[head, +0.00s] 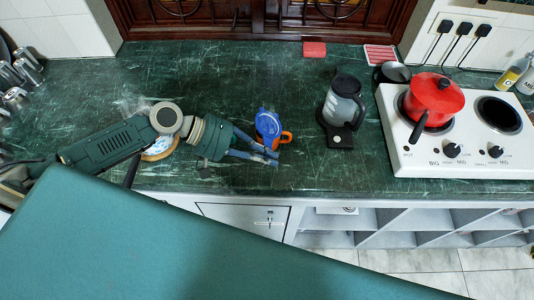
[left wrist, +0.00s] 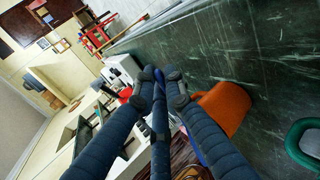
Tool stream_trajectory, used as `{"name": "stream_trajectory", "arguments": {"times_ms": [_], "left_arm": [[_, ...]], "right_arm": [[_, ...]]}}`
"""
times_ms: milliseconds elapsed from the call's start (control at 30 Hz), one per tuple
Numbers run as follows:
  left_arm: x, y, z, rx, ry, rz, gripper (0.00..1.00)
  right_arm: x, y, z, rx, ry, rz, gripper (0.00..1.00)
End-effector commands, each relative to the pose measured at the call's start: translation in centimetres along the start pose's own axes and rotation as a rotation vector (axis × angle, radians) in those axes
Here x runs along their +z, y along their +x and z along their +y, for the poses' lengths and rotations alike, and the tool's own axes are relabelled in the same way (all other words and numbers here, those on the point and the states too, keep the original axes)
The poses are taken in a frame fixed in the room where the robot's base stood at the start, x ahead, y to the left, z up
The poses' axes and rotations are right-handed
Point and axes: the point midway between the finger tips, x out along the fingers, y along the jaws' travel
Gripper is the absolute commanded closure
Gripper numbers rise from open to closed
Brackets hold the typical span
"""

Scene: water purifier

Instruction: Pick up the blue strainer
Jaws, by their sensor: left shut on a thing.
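I cannot tell whether the two touch. My left gripper (head: 276,157) is just in front of them, its fingers pointing right. In the left wrist view, the left fingers (left wrist: 162,82) are closed together on a narrow blue part of the strainer (left wrist: 159,75), mostly hidden between them. The orange mug (left wrist: 226,106) is beside the fingers there. My right gripper is not in view.
A round plate-like thing (head: 160,148) lies behind my left arm. The counter behind the strainer is clear.

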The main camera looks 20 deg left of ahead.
Motion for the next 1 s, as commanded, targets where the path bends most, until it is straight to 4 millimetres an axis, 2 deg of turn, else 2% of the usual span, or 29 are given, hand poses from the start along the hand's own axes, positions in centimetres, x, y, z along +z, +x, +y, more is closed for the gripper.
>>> {"name": "stream_trajectory", "arguments": {"times_ms": [167,600,800,1000], "left_arm": [[-0.1,-1.7,2.4,-0.002,0.008,0.002,1.0],[-0.1,-8.3,12.5,0.0,0.009,0.003,1.0],[0.0,-10.0,15.0,-0.001,0.004,0.001,1.0],[0.1,-10.5,15.7,-0.002,0.002,-0.001,1.0]], "right_arm": [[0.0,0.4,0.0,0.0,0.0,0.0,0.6],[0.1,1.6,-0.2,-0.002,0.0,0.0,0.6],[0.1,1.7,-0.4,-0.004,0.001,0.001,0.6],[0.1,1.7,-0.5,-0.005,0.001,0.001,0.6]]}}
